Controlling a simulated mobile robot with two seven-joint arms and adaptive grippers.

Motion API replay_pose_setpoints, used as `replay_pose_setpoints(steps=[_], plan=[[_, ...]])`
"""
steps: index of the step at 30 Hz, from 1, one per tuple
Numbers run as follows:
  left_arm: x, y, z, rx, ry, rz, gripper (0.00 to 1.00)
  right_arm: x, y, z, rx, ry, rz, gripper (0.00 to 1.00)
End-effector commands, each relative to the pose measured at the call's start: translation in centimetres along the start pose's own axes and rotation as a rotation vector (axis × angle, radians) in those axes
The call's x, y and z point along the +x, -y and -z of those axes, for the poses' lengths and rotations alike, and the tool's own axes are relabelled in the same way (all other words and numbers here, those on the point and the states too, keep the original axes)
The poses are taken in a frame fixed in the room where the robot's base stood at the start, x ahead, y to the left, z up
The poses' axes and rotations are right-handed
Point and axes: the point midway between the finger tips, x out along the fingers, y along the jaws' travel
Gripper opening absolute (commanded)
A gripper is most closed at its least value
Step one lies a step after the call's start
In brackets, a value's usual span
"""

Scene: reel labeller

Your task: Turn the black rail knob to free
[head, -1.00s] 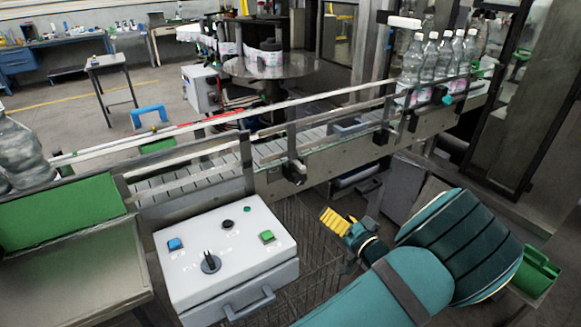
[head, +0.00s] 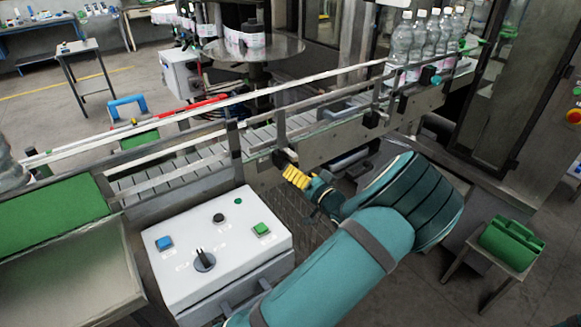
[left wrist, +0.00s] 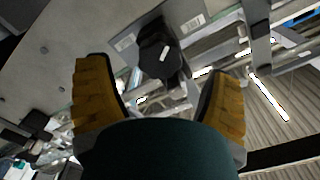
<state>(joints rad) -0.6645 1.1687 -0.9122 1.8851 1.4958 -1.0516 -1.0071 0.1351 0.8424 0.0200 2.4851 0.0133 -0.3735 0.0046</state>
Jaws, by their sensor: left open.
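A black rail knob (head: 283,158) sits on the front side of the conveyor, below a rail post. It also shows in the left wrist view as a dark faceted knob (left wrist: 160,50) with a pale mark on its face. My left gripper (head: 292,173), with yellow fingers, is just in front of and below this knob in the head view. In the left wrist view its two fingers (left wrist: 160,78) are apart and the knob lies between and beyond their tips. I cannot tell whether the fingers touch it. My right gripper is not in view.
Another black knob (head: 371,119) is farther right along the conveyor (head: 190,165). A white control box (head: 220,245) with buttons and a selector stands below, left of my arm. Clear bottles (head: 420,45) stand at the conveyor's far right. A green container (head: 510,243) rests on a stand at right.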

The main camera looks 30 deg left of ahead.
Motion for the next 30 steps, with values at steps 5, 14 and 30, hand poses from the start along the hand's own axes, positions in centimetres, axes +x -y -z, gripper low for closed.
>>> replay_pose_setpoints(steps=[5,14,30], plan=[[2.7,0.0,0.0,-0.001,0.001,0.001,0.81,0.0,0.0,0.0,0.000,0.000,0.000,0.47],[4.3,0.0,0.0,0.000,-0.001,0.000,0.81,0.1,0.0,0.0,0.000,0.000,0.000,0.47],[4.3,0.0,0.0,-0.001,0.000,-0.001,0.12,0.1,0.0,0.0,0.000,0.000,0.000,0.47]])
